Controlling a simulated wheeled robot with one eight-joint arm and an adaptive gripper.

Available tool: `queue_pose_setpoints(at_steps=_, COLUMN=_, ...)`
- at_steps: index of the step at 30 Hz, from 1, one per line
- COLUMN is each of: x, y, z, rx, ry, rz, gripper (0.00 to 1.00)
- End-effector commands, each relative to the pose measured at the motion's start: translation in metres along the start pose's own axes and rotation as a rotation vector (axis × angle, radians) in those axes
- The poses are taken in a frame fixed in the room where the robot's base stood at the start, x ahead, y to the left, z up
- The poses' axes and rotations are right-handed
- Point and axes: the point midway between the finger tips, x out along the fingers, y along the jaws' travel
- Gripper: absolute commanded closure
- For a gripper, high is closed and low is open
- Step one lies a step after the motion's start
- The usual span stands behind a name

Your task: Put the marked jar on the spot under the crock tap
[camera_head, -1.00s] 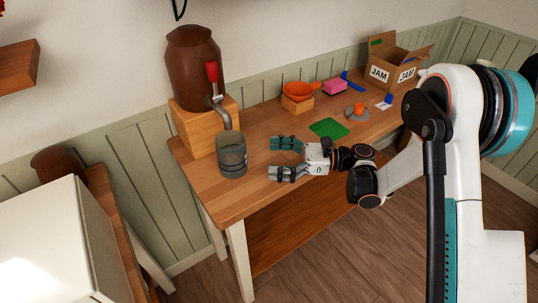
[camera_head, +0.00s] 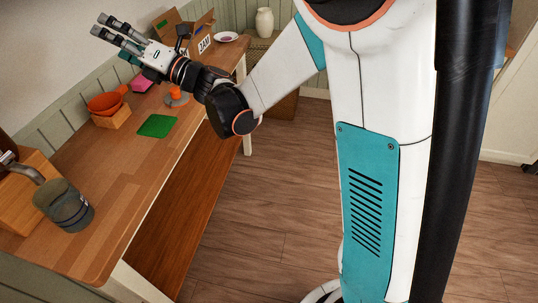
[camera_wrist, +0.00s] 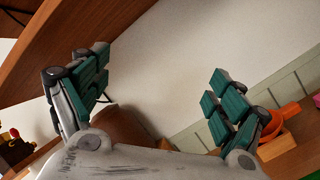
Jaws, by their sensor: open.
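The grey, see-through jar (camera_head: 66,206) stands on the wooden table (camera_head: 108,200) at the left of the head view, at the end of the metal tap (camera_head: 24,170). The spot beneath it is hidden, so I cannot tell how well the jar is centred. The brown crock (camera_head: 5,148) is mostly cut off at the left edge; its brown body also shows in the wrist view (camera_wrist: 120,124). My gripper (camera_head: 101,26) is open and empty, raised above the far part of the table, well away from the jar. The jar is not visible in the wrist view.
An orange funnel (camera_head: 106,101) sits on a wooden block (camera_head: 112,117). A green mat (camera_head: 157,126), a pink item (camera_head: 143,84) and a JAM box (camera_head: 200,35) are farther along. A wooden shelf (camera_wrist: 95,25) is close above my gripper in the wrist view.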

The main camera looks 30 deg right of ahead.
Motion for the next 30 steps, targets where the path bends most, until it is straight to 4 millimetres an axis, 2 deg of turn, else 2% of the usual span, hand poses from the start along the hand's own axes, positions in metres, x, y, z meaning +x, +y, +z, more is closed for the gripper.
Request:
queue_pose_setpoints(at_steps=1, x=-0.009, y=0.006, z=0.023, rx=0.074, ry=-0.07, rz=-0.051, gripper=0.11)
queue_pose_setpoints(at_steps=3, x=-0.023, y=0.01, z=0.052, rx=0.195, ry=-0.175, rz=-0.123, gripper=0.11)
queue_pose_setpoints(at_steps=6, x=-0.051, y=0.011, z=0.086, rx=0.375, ry=-0.326, rz=-0.219, gripper=0.11)
queue_pose_setpoints(at_steps=10, x=-0.1, y=0.009, z=0.113, rx=0.617, ry=-0.524, rz=-0.332, gripper=0.11)
queue_pose_setpoints(at_steps=14, x=-0.158, y=0.005, z=0.119, rx=0.866, ry=-0.722, rz=-0.435, gripper=0.11)
queue_pose_setpoints(at_steps=17, x=-0.207, y=0.001, z=0.11, rx=1.059, ry=-0.876, rz=-0.51, gripper=0.11)
queue_pose_setpoints(at_steps=20, x=-0.257, y=-0.001, z=0.089, rx=1.251, ry=-1.03, rz=-0.583, gripper=0.11)
queue_pose_setpoints(at_steps=24, x=-0.325, y=0.001, z=0.042, rx=1.513, ry=-1.245, rz=-0.685, gripper=0.11)
queue_pose_setpoints(at_steps=27, x=-0.367, y=0.006, z=0.001, rx=1.678, ry=-1.385, rz=-0.758, gripper=0.11)
queue_pose_setpoints(at_steps=30, x=-0.399, y=0.013, z=-0.035, rx=1.806, ry=-1.499, rz=-0.82, gripper=0.11)
